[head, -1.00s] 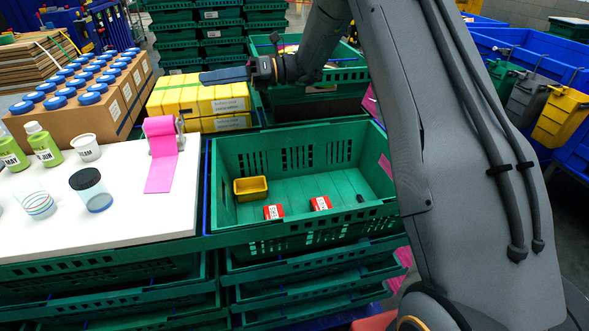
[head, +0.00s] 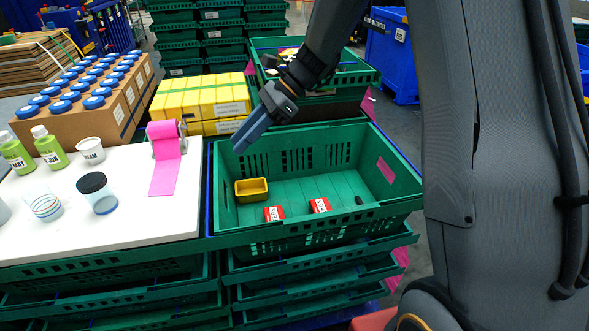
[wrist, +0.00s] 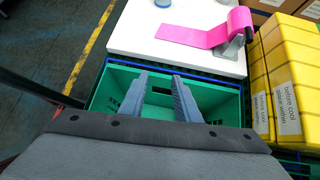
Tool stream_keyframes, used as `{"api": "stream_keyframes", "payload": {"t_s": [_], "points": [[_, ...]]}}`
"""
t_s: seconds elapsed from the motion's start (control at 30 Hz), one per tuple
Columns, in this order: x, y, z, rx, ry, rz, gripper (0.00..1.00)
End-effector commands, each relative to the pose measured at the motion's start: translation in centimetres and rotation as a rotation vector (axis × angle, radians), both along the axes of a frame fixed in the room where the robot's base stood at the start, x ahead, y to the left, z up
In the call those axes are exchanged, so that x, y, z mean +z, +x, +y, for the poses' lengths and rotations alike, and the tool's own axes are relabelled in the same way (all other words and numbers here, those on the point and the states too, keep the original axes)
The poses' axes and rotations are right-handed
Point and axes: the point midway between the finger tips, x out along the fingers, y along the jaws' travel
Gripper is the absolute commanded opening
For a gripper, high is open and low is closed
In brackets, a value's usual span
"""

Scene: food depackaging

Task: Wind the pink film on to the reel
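The pink film (head: 165,172) hangs from a reel (head: 170,135) at the right edge of the white table and lies as a flat strip toward the front. In the wrist view the pink film (wrist: 190,36) runs left from the reel on its grey stand (wrist: 235,45). My gripper (head: 238,147) is above the back left of the green crate, to the right of the reel and apart from it. In the wrist view my gripper (wrist: 160,80) has its two fingers spread with nothing between them.
The green crate (head: 310,228) holds a small yellow tray (head: 251,189) and red boxes (head: 274,213). Yellow boxes (head: 205,100) stand behind the reel. Cups, green bottles (head: 50,147) and a black-lidded jar (head: 96,193) stand on the white table (head: 125,225).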

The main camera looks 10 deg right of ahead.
Motion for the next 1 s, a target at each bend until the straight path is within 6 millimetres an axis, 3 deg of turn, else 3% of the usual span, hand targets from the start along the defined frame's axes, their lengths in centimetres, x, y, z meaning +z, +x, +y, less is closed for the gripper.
{"api": "stream_keyframes", "payload": {"t_s": [0.7, 1.0], "points": [[-2.4, -9.9, -7.8, 0.46, -0.351, -0.342, 0.3], [-2.7, -11.8, -9.7, 0.59, -0.418, -0.419, 0.3]]}}
